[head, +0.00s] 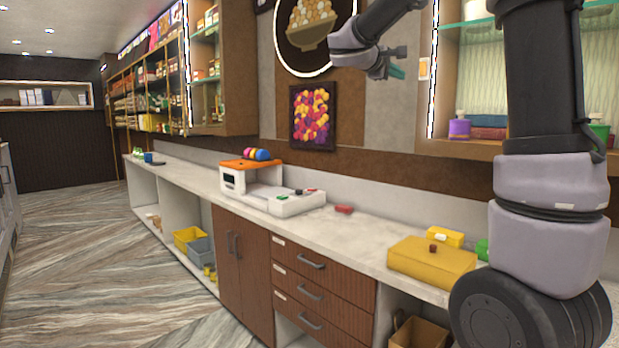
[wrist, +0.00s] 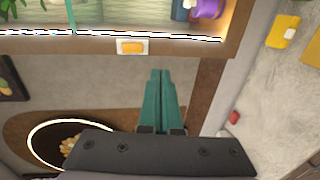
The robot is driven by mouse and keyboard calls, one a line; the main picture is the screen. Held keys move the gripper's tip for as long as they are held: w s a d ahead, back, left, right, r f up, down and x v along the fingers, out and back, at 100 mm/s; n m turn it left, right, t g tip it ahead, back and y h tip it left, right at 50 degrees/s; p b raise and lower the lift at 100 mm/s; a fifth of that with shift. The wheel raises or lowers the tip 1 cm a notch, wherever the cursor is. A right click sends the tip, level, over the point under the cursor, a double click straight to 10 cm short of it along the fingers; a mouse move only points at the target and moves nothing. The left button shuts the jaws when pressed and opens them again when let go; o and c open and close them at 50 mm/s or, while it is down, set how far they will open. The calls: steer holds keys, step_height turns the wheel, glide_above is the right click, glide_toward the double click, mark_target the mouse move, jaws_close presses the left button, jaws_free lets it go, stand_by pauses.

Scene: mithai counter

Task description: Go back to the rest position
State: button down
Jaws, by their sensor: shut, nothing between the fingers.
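My gripper (head: 397,68) is raised in the air in front of the wall, high above the counter (head: 365,226) in the head view. Its teal fingers (wrist: 158,95) are together in the wrist view, with nothing between them. My arm comes in from the right side of the head view and bends over at the top. The gripper touches nothing that I can see.
On the counter stand a white machine with an orange top (head: 250,165), a small red object (head: 343,209), a yellow box (head: 432,262) and a smaller yellow block (head: 445,236). A glass-shelved cabinet (wrist: 118,46) is near the gripper. The floor (head: 95,240) at left is clear.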

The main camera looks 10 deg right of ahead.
steer(key=s+d+f+m+g+y, duration=0.3)
steer(key=s+f, duration=0.4)
steer(key=s, duration=0.3)
steer(key=s+a+f+m+y, duration=0.4)
steer(key=s+a+f+y, duration=0.2)
steer(key=s, duration=0.4)
steer(key=s+a+f+m+y, duration=0.4)
steer(key=s+a+f+y, duration=0.1)
steer(key=s, duration=0.5)
steer(key=shift+s+a+f+m+y, duration=0.35)
steer(key=shift+a+f, duration=0.5)
steer(key=shift+a, duration=0.3)
